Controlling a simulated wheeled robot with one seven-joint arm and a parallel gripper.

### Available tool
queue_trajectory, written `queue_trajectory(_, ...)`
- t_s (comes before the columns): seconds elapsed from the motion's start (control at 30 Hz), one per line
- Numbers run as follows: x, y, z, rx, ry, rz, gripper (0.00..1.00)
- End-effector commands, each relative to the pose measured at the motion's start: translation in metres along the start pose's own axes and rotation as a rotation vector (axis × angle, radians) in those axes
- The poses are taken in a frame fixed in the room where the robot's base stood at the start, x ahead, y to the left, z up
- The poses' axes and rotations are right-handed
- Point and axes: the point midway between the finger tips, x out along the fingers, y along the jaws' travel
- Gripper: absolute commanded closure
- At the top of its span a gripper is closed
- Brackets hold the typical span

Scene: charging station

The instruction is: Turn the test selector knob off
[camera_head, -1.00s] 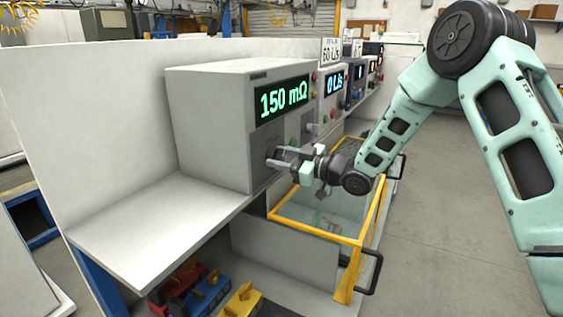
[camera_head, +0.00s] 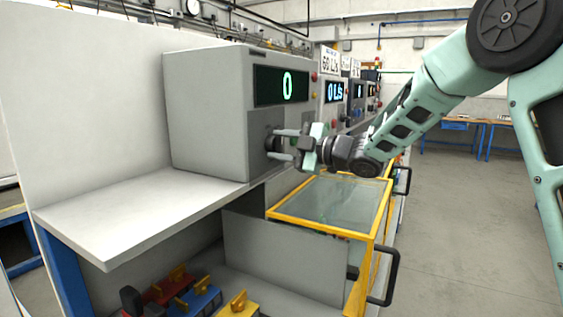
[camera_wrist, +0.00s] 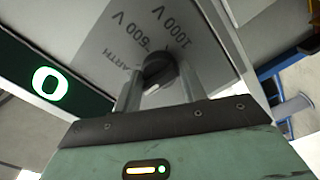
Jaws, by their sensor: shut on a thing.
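The test selector knob (camera_wrist: 158,70) is a round black knob on the grey front panel of the tester (camera_head: 208,118). Labels around it in the wrist view read 1000 V, 500 V and a partly hidden "EARTH". The tester's display (camera_head: 281,86) reads 0 in green. My gripper (camera_head: 283,146) reaches the panel from the right, and its two fingers (camera_wrist: 160,88) stand on either side of the knob, shut on it. The knob's pointer direction is hard to make out, and an off mark cannot be seen.
A grey-white bench (camera_head: 130,217) carries the tester. More instruments with displays (camera_head: 335,92) stand behind it. A yellow-framed clear box (camera_head: 335,200) lies below my gripper. Red, blue and yellow items (camera_head: 195,297) sit on the lower shelf. The floor at right (camera_head: 460,230) is clear.

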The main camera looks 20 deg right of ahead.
Motion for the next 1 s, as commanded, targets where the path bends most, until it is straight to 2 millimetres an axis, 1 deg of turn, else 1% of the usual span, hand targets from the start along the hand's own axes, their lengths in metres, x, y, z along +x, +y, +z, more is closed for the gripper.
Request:
queue_trajectory(0.03, -0.0003, -0.004, 0.002, -0.022, 0.0, -0.001, 0.81)
queue_trajectory(0.3, 0.0, -0.0021, 0.0007, -0.079, 0.0, -0.002, 0.81)
queue_trajectory(0.73, -0.0001, -0.0013, 0.0002, -0.087, 0.0, -0.003, 0.81)
queue_trajectory(0.77, -0.0001, -0.0013, 0.0002, -0.087, 0.0, -0.003, 0.5)
queue_trajectory(0.8, -0.0001, -0.0012, 0.0002, -0.087, 0.0, -0.003, 0.39)
queue_trajectory(0.83, 0.0, -0.0012, 0.0002, -0.087, 0.0, -0.003, 0.37)
queue_trajectory(1.0, 0.0, -0.0007, 0.0001, -0.086, 0.0, -0.002, 0.37)
